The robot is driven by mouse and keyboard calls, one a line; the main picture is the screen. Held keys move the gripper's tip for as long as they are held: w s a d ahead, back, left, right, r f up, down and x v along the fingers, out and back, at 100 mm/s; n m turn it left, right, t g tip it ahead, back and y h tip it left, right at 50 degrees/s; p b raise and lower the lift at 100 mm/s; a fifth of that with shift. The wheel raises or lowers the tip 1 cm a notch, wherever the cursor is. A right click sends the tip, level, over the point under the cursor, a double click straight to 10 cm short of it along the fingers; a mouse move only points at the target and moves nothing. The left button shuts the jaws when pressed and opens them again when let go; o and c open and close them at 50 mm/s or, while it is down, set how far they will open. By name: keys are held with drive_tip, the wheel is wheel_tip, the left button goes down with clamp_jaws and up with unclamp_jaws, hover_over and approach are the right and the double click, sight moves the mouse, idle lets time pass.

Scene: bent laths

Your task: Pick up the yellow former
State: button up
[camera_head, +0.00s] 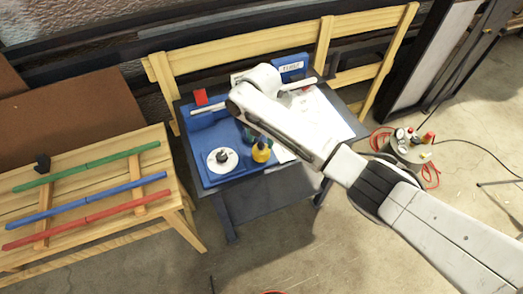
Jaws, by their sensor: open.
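The yellow former (261,153) is a small rounded piece with a dark top. It stands on the blue tray (215,178) on the dark table, just right of a white disc (222,160) with a dark knob. A dark green piece (249,136) is close behind it, partly overlapped in the picture. My white arm reaches in from the lower right and passes above and right of the yellow former. My gripper cannot be made out; the arm's far end hides that area. Nothing is seen touching the yellow former.
A wooden bench (100,157) at left carries green, blue and red laths. A wooden backrest (240,45) runs behind the table. A round stand (410,147) with red hose is at right.

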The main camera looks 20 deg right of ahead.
sight(261, 150)
drive_tip(key=shift+f, duration=1.25)
drive_tip(key=shift+c, duration=0.5)
clamp_jaws()
